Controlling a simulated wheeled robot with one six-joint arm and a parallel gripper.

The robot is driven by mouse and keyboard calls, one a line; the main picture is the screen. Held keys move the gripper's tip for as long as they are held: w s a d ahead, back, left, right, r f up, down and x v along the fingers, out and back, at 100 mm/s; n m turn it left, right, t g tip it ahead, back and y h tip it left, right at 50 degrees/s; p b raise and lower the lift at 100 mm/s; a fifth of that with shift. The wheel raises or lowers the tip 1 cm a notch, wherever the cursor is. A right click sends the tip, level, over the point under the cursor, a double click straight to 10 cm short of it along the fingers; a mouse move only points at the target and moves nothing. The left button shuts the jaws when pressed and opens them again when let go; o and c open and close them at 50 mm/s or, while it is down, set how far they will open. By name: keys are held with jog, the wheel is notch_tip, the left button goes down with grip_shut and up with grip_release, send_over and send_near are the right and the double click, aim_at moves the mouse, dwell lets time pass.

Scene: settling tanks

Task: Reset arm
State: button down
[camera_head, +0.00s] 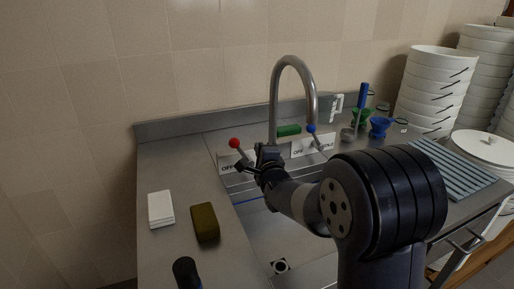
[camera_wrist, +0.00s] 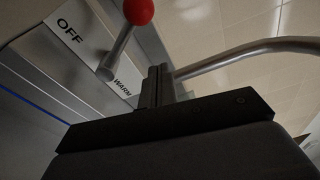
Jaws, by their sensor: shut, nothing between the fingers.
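My arm reaches over the sink from the lower right in the head view. My gripper (camera_head: 262,152) is at the back of the sink, close to the red-knobbed tap lever (camera_head: 235,143). In the wrist view my gripper (camera_wrist: 158,75) is shut with nothing between its fingers. The red knob (camera_wrist: 138,11) and its metal rod are just up and left of the fingertips there; whether they touch is unclear. The lever stands by a white label reading OFF and WARM (camera_wrist: 88,45).
A curved faucet (camera_head: 291,62) rises behind my gripper, with a blue-knobbed lever (camera_head: 311,128) to its right. A brown sponge (camera_head: 205,222) and white block (camera_head: 160,209) lie on the left counter.

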jog(key=shift+b+v, duration=0.35)
jog(key=shift+v, duration=2.3)
jog(key=shift+a, duration=0.1)
